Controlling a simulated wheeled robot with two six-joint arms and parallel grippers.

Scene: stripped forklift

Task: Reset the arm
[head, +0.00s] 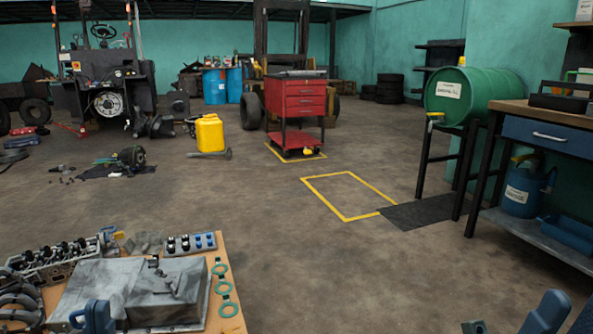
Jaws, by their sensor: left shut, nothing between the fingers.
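My left gripper (94,317) shows at the bottom left as blue fingers, close together and empty. It is in front of a grey metal pan-like cover (130,290) on a wooden board; whether it touches the cover I cannot tell. At the bottom right edge, blue parts of my right arm or gripper (545,314) show. They are cut off by the frame, so the fingers' opening cannot be made out. Nothing is seen held there.
The board (232,285) also holds a cylinder head (55,262), green rings (222,288) and a blue tray (190,244). A workbench (555,112) and green drum (470,95) stand right. A red tool cart (297,105) stands further back. The middle floor is clear.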

